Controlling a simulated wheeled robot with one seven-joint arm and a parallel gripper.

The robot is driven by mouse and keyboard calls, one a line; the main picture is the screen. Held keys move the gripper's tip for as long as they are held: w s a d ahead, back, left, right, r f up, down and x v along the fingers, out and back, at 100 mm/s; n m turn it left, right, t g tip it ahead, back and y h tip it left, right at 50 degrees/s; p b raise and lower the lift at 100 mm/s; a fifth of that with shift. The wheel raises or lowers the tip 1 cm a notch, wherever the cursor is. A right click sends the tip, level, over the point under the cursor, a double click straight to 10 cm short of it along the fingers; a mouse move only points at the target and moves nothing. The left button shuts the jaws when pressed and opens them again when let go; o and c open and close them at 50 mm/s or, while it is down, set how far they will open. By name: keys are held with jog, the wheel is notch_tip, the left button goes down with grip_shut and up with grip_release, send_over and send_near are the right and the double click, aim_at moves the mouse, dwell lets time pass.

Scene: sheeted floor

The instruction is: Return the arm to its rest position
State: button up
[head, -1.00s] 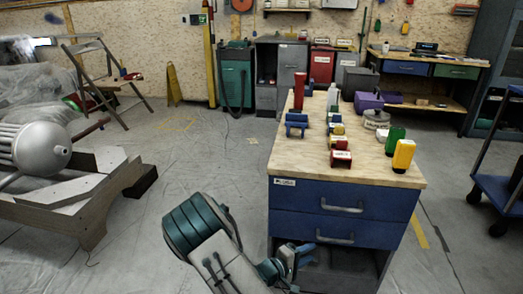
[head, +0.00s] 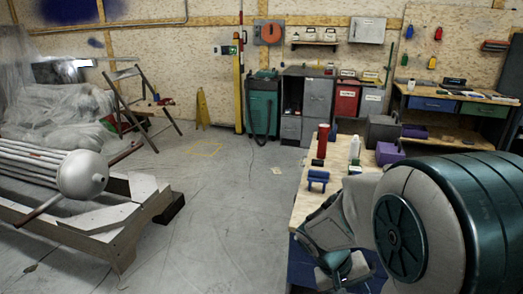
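My arm fills the lower right of the head view, with a large teal and grey joint close to the camera. Its grey links fold in front of the wooden-topped workbench (head: 309,200) and hide much of it. The end of the arm, with what looks like my gripper (head: 342,272), is low at the bottom edge, in front of the bench's blue front. The fingers are too dark and small to tell open from shut, and I see no held object clearly.
A red cylinder (head: 322,141), a blue holder (head: 318,180) and a purple box (head: 389,153) stand on the bench. A wooden frame with a metal tank (head: 82,174) is at the left. The middle floor (head: 235,220) is clear. A green cabinet (head: 262,104) stands behind.

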jog(key=s+a+r+t+y+p, duration=0.1)
jog(key=s+a+r+y+p, duration=0.1)
jog(key=r, duration=0.4)
jog(key=s+a+r+t+y+p, duration=0.1)
jog(key=s+a+r+y+p, duration=0.1)
jog(key=r+p, duration=0.2)
jog(key=s+a+r+t+y+p, duration=0.2)
jog(key=s+r+p, duration=0.1)
jog(key=r, duration=0.7)
jog(key=shift+a+r+p, duration=0.2)
jog(key=shift+r+p, duration=0.05)
jog(key=shift+p, duration=0.25)
